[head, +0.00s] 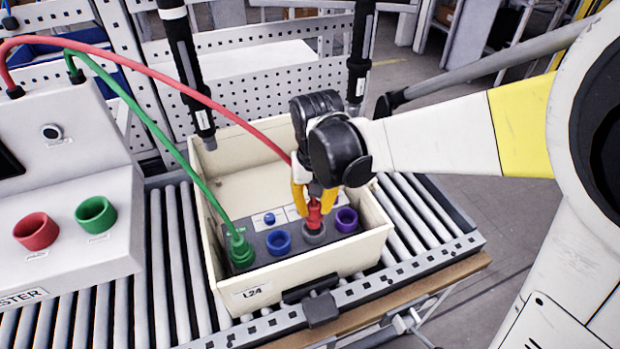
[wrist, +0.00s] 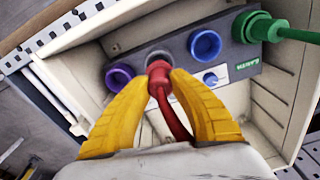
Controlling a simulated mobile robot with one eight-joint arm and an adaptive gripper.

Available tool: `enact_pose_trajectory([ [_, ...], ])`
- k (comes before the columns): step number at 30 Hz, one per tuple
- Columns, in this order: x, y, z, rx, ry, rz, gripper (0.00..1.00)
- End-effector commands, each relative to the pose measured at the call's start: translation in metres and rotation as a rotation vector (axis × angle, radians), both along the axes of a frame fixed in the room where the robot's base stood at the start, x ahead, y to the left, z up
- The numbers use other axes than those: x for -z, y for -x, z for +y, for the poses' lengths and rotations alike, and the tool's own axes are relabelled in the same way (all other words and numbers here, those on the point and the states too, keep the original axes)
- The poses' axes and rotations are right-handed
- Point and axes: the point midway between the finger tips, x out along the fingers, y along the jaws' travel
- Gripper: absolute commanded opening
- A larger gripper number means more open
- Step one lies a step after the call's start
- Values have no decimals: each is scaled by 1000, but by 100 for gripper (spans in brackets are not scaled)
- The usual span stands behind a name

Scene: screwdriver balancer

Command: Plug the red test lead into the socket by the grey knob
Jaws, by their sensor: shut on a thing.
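My gripper (head: 314,203) has its yellow fingers shut on the red plug (head: 314,217) of the red test lead (head: 150,72). In the wrist view, my gripper (wrist: 160,84) holds the red plug (wrist: 158,70) between its fingertips. The plug points down at the grey ring socket (head: 314,237), which also shows in the wrist view (wrist: 152,54). The plug's tip overlaps the grey ring; I cannot tell how deep it sits. The socket is on a dark panel between a blue ring (head: 279,242) and a purple ring (head: 346,220). I see no separate grey knob.
A green plug (head: 240,249) sits at the panel's left end. A cream crate (head: 212,262) surrounds the panel, on a roller conveyor (head: 162,270). The tester box (head: 65,190) stands left, and dark hanging tools (head: 185,65) are behind the crate.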

Motion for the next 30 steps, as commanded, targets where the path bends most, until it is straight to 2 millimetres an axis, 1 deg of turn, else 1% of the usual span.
enact_pose_trajectory([
  [5, 2, 0, 0, 0, 0, 0, 0],
  [30, 25, 0, 0, 0, 0, 0, 0],
])
